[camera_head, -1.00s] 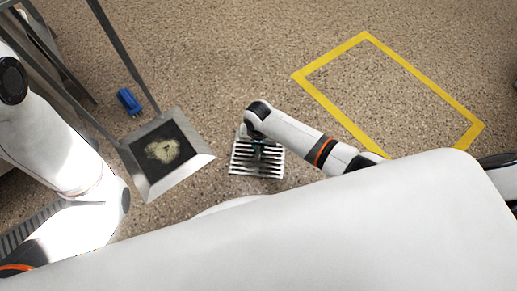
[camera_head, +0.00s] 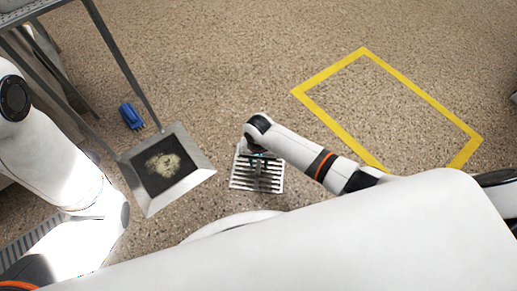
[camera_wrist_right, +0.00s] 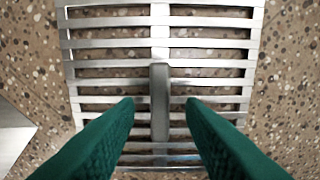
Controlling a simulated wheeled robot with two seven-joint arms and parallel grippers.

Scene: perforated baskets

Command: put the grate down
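The grate (camera_head: 243,181) is a metal square with parallel slots and a raised central bar. It appears to lie flat on the speckled floor, right of the drain frame. In the right wrist view the grate (camera_wrist_right: 202,43) fills the middle, with floor showing through its slots. My right gripper (camera_head: 259,157) is over the grate. In the wrist view its green fingers (camera_wrist_right: 160,104) stand apart, one on each side of the central bar (camera_wrist_right: 159,90), with a gap on both sides. My left arm shows at the left, but its gripper is out of view.
A square metal drain frame (camera_head: 198,179) surrounds a dark pit with pale residue (camera_head: 163,164). A blue object (camera_head: 131,116) lies behind it. Metal legs stand at the upper left. A yellow rectangle (camera_head: 320,119) outlines clear floor at the right.

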